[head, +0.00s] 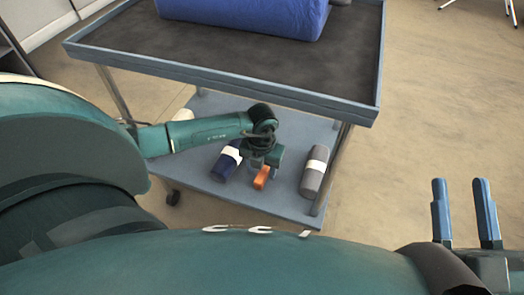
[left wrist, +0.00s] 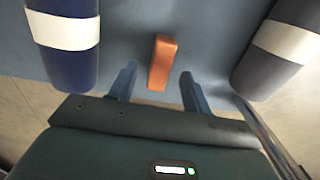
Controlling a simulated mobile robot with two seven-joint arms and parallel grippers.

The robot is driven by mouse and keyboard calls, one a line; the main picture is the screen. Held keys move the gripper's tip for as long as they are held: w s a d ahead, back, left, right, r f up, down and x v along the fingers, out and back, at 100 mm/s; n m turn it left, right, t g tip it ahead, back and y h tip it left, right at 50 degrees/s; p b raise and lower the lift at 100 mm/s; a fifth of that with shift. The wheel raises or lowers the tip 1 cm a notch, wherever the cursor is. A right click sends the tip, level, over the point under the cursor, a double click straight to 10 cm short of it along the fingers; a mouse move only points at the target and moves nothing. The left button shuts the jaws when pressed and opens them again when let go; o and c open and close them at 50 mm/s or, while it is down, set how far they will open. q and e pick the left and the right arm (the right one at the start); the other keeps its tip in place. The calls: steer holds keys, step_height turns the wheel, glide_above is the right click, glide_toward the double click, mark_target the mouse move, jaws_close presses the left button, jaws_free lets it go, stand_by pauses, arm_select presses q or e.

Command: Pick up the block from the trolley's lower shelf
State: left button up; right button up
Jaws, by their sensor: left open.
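An orange block (head: 261,177) lies on the trolley's lower shelf (head: 212,191), near its front edge. In the left wrist view the orange block (left wrist: 162,62) lies just beyond and between the fingertips, with a gap on both sides. My left gripper (head: 265,165) reaches in under the top shelf and is close to the block. Its two blue fingers (left wrist: 157,85) are open and empty in the left wrist view. My right gripper (head: 466,212) is at the lower right of the head view, its two blue fingers apart with nothing between them.
A navy roll with a white band (head: 227,161) lies left of the block, a grey roll (head: 314,172) right of it. A white roll (head: 183,115) is farther back. The trolley's top shelf (head: 225,82), carrying a blue bundle (head: 250,15), overhangs. A trolley post (head: 333,165) stands at right.

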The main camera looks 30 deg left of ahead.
arm_select(q)
step_height(320, 180, down, 3)
steer(key=shift+r+b, duration=0.1)
steer(key=shift+b, duration=0.3)
arm_select(e)
steer(key=shift+w+d+r+n+t+y, duration=0.15)
steer(key=shift+r+n+t+y, duration=0.15)
steer(key=shift+r+n+y, duration=0.5)
arm_select(q)
steer(key=shift+c, duration=0.3)
steer(key=c, duration=1)
